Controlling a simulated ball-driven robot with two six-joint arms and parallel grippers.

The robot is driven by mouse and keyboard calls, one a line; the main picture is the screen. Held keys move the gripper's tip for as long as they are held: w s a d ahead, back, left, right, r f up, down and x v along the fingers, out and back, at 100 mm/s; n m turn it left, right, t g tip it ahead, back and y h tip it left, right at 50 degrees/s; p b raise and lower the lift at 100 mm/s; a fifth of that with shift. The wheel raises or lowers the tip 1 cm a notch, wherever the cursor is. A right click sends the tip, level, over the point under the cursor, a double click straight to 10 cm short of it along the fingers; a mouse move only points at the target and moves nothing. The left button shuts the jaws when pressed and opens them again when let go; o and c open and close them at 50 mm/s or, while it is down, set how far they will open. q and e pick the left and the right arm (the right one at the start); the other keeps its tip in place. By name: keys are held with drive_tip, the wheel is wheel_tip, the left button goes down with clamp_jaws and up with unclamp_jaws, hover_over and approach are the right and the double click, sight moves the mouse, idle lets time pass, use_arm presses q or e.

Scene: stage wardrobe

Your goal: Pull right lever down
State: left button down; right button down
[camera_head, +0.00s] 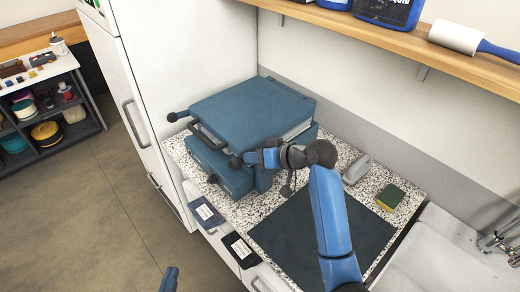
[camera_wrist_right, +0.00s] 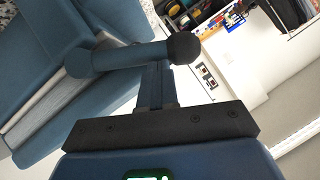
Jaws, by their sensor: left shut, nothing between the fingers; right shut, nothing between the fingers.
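A blue press-like machine (camera_head: 240,105) sits on the speckled counter, with a dark front handle. Its right lever, a short bar with a round dark knob (camera_head: 236,162), sticks out at its front right corner. In the right wrist view the lever's knob (camera_wrist_right: 184,47) and bar (camera_wrist_right: 130,55) lie across the fingertips. My right gripper (camera_head: 268,158) is at this lever; its fingers (camera_wrist_right: 155,80) are shut with nothing between them. They overlap the lever bar in view; I cannot tell whether they touch. My left gripper (camera_head: 170,279) is shut at the bottom edge of the head view, well away from the machine.
The machine's left lever knob (camera_head: 172,116) sticks out at the far left. A dark mat (camera_head: 300,240), a grey object (camera_head: 356,169) and a green-yellow sponge (camera_head: 390,198) are on the counter. A wooden shelf (camera_head: 400,45) hangs above. A white cabinet (camera_head: 185,60) stands left.

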drive_tip(key=shift+s+a+f+n+t+h, duration=0.3)
drive_tip(key=shift+a+f+n+h, duration=0.05)
drive_tip(key=shift+f, duration=0.15)
drive_tip(key=shift+s+a+f+n+t+h, duration=0.3)
drive_tip(key=shift+f+n+h, duration=0.05)
drive_tip(key=shift+f, duration=0.1)
use_arm(q)
drive_tip(key=shift+f, duration=0.25)
use_arm(e)
drive_tip(key=shift+s+a+f, duration=0.15)
drive_tip(key=shift+f, duration=0.3)
drive_tip(key=shift+s+f, duration=0.1)
use_arm(q)
drive_tip(key=shift+r, duration=0.1)
